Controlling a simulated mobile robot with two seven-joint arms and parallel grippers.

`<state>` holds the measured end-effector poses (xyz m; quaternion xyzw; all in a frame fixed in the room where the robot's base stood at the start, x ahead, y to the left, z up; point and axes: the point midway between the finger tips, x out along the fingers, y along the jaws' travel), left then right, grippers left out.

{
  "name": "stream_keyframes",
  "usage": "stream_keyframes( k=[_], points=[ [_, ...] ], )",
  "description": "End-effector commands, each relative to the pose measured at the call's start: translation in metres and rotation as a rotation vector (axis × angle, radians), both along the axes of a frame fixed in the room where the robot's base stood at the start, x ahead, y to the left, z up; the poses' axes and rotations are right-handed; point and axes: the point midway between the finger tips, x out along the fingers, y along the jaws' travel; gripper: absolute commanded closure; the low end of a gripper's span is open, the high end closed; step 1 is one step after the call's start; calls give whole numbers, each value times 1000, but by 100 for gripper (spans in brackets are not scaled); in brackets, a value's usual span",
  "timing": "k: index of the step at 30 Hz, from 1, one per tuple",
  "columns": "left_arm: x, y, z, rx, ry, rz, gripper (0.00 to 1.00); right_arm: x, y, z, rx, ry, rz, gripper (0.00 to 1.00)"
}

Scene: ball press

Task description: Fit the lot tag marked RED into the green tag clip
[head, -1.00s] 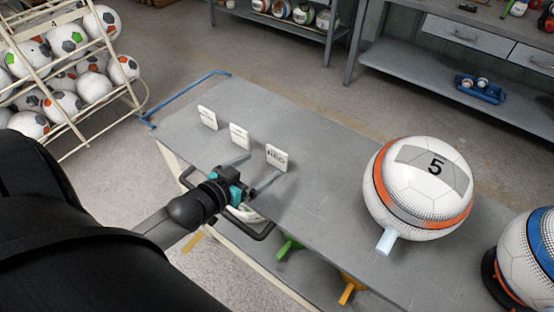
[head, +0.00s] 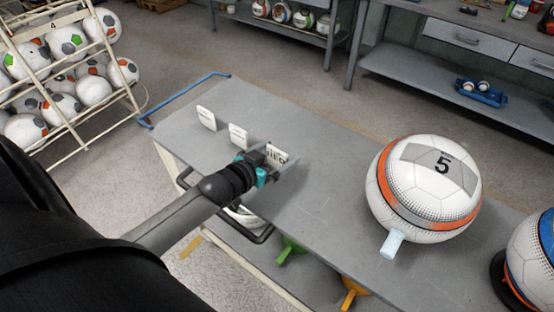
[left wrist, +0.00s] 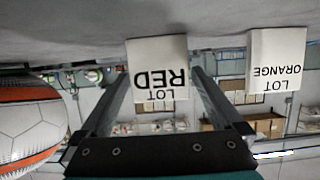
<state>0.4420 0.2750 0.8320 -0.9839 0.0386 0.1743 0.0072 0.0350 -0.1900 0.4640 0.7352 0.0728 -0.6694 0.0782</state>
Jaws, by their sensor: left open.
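The white lot tag marked RED (head: 276,153) stands upright on the grey table, partly hidden by my left gripper (head: 286,153). In the left wrist view the RED tag (left wrist: 158,64) appears upside down, framed between the two fingers. My left gripper (left wrist: 160,88) is open, with a gap visible beside the tag; I cannot tell how far the tag reaches between the fingers. A green part (head: 288,249) shows below the table's front edge; whether it is the green tag clip I cannot tell. My right gripper is not in view.
Two more white tags (head: 206,118) and (head: 239,136) stand in line to the left; the nearer one reads ORANGE in the left wrist view (left wrist: 275,62). A ball marked 5 (head: 425,190) with a pale blue part (head: 391,244) sits right. The table's middle is clear.

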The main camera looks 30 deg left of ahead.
Motion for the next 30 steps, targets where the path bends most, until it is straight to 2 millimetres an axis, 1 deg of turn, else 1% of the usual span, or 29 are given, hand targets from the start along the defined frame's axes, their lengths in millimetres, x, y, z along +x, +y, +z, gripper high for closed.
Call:
stream_keyframes(
  k=[4,5,24,30],
  points=[
    [0,0,0,-1,0,0,0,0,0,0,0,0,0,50],
    [0,0,0,-1,0,0,2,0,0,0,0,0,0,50],
    [0,0,0,-1,-1,0,74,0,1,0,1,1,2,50],
    [0,0,1,-1,-1,0,74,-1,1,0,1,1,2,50]
  ],
)
